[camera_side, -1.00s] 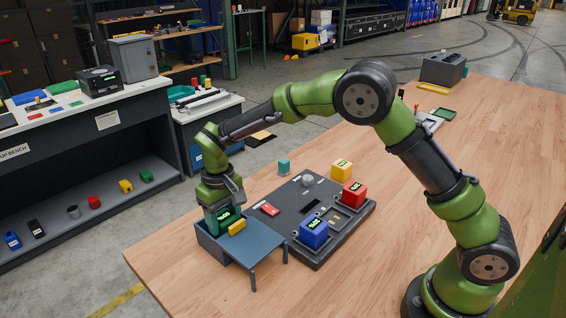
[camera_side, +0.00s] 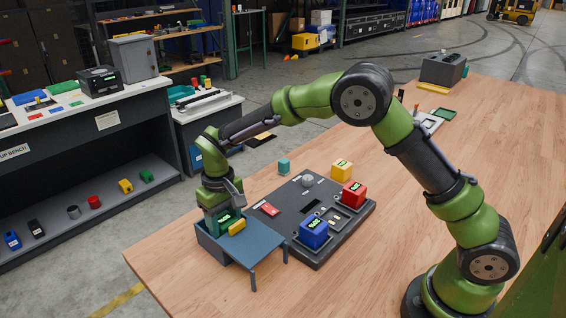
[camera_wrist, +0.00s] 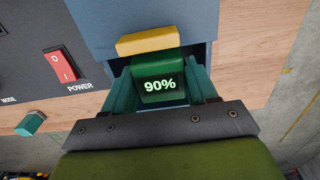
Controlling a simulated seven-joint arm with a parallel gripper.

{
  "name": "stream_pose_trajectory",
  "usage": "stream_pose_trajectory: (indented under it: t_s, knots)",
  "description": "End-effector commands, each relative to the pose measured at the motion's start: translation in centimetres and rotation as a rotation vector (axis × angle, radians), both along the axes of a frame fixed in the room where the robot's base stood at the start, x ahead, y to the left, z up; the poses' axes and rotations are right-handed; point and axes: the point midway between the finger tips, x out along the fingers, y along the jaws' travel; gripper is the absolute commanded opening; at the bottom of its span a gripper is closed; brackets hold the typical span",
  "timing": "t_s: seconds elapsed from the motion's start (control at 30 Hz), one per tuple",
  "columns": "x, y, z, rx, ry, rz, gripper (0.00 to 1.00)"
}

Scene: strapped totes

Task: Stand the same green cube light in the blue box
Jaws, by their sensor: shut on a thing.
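The green cube light (camera_side: 225,218) is held by my gripper (camera_side: 222,213) over the open end of the blue box (camera_side: 208,243) at the table's left corner. The wrist view shows the green cube light (camera_wrist: 160,86) lit with "90%", between the two fingers of my gripper (camera_wrist: 161,90). The cube is at the box opening, its lower part hidden by the box and fingers. I cannot tell whether it touches the floor of the box.
A yellow block (camera_side: 237,226) lies on the blue legged cover (camera_side: 262,245) beside the cube. A dark panel (camera_side: 290,215) carries a blue cube (camera_side: 314,233) and a red cube (camera_side: 353,193). A yellow cube (camera_side: 341,170) and a small teal cube (camera_side: 284,166) stand behind it.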

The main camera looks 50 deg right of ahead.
Motion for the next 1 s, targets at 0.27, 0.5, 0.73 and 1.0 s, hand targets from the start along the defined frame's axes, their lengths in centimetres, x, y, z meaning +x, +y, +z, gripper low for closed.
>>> stream_pose_trajectory:
  t_s: [0.27, 0.5, 0.73, 1.0]
  knots:
    - [0.0, 0.0, -0.1, 0.000, -0.001, 0.000, 0.18]
    - [0.0, 0.0, -0.7, 0.000, 0.000, 0.000, 0.18]
    - [0.0, 0.0, -1.4, 0.000, 0.000, 0.000, 0.18]
    - [0.0, 0.0, -1.8, 0.000, -0.001, 0.000, 0.18]
